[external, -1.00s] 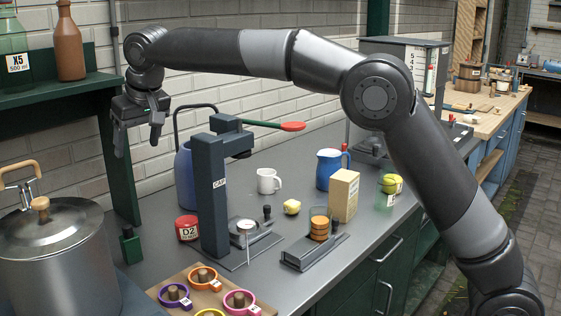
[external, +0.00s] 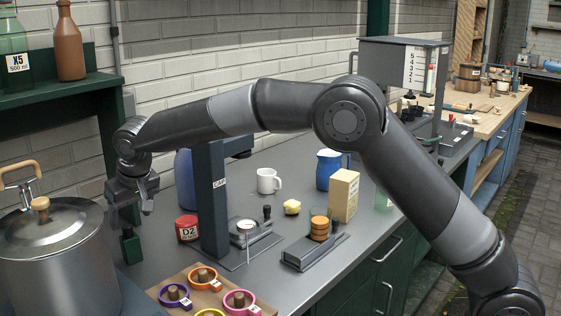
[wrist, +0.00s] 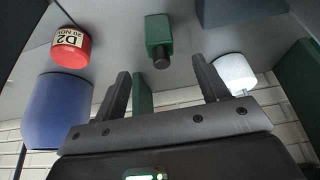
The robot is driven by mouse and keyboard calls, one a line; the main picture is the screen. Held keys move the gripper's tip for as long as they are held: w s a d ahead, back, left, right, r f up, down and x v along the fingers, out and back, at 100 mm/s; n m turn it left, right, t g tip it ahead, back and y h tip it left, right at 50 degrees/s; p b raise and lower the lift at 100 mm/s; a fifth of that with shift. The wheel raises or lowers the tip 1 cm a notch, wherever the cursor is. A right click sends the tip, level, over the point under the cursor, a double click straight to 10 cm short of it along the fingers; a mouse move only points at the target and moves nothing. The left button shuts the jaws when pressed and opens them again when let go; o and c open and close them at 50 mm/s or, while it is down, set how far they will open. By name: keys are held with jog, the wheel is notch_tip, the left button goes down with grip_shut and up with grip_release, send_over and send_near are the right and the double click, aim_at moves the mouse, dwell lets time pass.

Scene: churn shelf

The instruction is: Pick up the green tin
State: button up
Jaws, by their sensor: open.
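The green tin (external: 131,247) is a small, upright, square-sided can with a dark cap. It stands on the grey counter between the big metal pot and the red tin. In the wrist view the green tin (wrist: 158,30) lies beyond my fingertips, about in line with the gap between them. My gripper (external: 132,217) points down above the tin, with its fingers apart and nothing between them. The gripper (wrist: 162,70) also shows open in the wrist view. In the external view the fingers partly overlap the tin's top, and I cannot tell the exact height gap.
A red tin marked D2 (external: 188,229) and a blue vessel (external: 185,180) stand to the right. A lidded metal pot (external: 50,250) is close on the left. A white object (wrist: 235,72) shows in the wrist view.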

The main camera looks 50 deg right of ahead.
aim_at(129, 236)
jog(key=x, duration=1)
jog(key=shift+w+r, duration=0.1)
jog(key=shift+w, duration=0.2)
jog(key=shift+c, duration=0.6)
jog(key=c, duration=1.1)
